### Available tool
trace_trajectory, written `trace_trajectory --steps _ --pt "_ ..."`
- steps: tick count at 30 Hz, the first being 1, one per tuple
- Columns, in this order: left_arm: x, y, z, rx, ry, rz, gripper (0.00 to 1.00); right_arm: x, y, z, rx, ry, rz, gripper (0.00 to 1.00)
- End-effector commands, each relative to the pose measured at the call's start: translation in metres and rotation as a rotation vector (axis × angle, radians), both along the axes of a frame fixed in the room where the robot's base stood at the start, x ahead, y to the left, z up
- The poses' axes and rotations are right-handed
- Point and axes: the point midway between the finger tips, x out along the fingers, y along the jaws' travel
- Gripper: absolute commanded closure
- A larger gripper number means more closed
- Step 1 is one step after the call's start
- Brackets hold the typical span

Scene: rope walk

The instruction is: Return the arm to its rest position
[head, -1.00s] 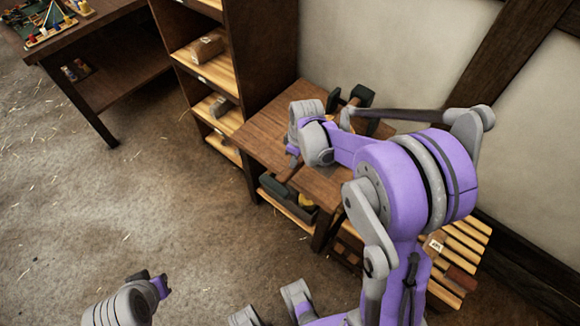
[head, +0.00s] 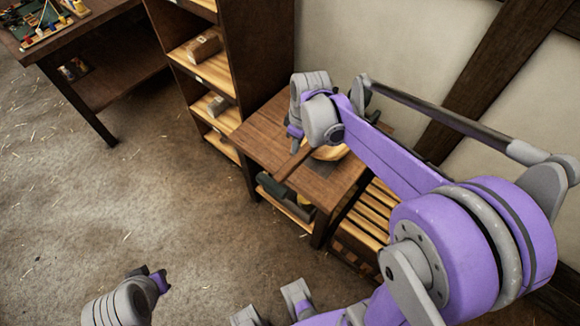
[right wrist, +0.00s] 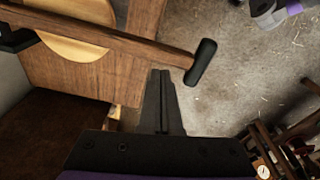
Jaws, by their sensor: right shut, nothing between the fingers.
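My right arm reaches over a small wooden table (head: 262,136) in the head view, its purple and grey wrist above the tabletop. My right gripper (right wrist: 162,74) shows in the right wrist view as two black fingers pressed together, with nothing between them. A wooden bar with a black end (right wrist: 130,45) lies across the view just beyond the fingertips; I cannot tell whether they touch. A round wooden piece (right wrist: 66,46) lies under the bar. At the bottom left of the head view, the end of my left arm shows, but its finger opening is unclear.
A tall shelf (head: 222,65) with boxes stands left of the small table. A slatted wooden rack (head: 372,212) is at its right, by the pale wall. A workbench (head: 55,47) with coloured items is at upper left. The floor between is open.

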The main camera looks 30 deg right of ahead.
Motion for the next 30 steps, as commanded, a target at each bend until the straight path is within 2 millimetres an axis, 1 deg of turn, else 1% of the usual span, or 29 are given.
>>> trace_trajectory --steps 3,20,23,25,30 --pt "0.0 0.0 0.001 0.0 0.0 0.0 1.0 0.0 0.001 0.004 0.001 -0.002 0.0 1.0" --pt "0.0 0.0 0.001 0.0 -0.001 0.0 1.0 -0.002 0.002 0.005 0.001 -0.006 -0.005 1.0" --pt "0.001 0.0 0.005 0.0 -0.002 0.0 1.0 -0.012 0.009 0.014 -0.003 -0.024 -0.04 1.0" --pt "0.002 0.0 0.01 0.0 -0.004 0.0 1.0 -0.025 0.018 0.024 -0.005 -0.05 -0.089 1.0" --pt "0.006 0.0 0.026 0.0 -0.011 0.0 1.0 -0.072 0.044 0.047 0.005 -0.147 -0.265 1.0"
